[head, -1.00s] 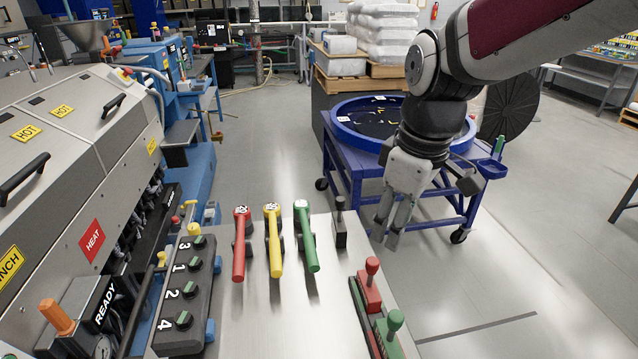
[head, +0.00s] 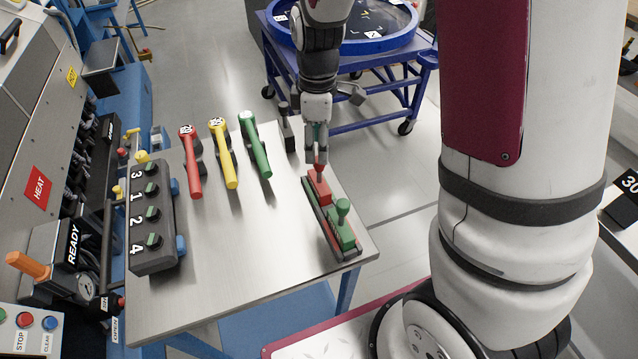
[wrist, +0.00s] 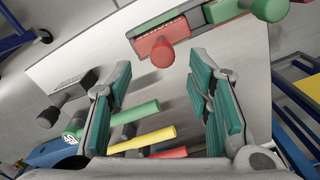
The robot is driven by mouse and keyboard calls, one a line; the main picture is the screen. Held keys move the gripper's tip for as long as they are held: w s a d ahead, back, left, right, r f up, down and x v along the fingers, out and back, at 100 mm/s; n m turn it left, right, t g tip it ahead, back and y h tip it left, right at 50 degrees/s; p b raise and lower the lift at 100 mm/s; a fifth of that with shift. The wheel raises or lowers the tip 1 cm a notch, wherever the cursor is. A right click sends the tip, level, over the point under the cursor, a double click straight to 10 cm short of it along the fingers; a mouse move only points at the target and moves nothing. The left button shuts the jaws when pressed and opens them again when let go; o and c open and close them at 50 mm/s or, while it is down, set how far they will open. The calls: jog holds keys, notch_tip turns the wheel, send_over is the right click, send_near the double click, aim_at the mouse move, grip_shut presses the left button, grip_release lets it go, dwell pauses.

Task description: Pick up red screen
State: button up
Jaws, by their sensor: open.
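I take the red screen to be the red block with an upright red knob (head: 318,186) in the dark rack (head: 338,248) at the table's right edge. A green block with a green knob (head: 344,232) sits nearer in the same rack. My gripper (head: 317,158) points down just above the red knob, and its fingertips are close to the knob's top. In the wrist view my gripper (wrist: 160,72) is open, with teal pads apart and nothing between them. The red knob (wrist: 162,53) shows just beyond the fingertips, roughly centred. Whether a finger touches it I cannot tell.
Red, yellow and green handles (head: 223,155) lie on the metal table (head: 235,265) left of the rack. A numbered switch box (head: 153,215) stands at the table's left. A blue cart with a round drum (head: 372,45) stands behind. The table's front middle is clear.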

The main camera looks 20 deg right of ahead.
jog(key=p, duration=0.1)
send_over(319, 179)
jog(key=f, duration=0.5)
jog(key=shift+w+d, duration=0.15)
jog(key=shift+w, duration=0.05)
jog(key=shift+f, duration=0.5)
jog(key=shift+w, duration=0.1)
jog(key=shift+c, duration=0.5)
grip_shut()
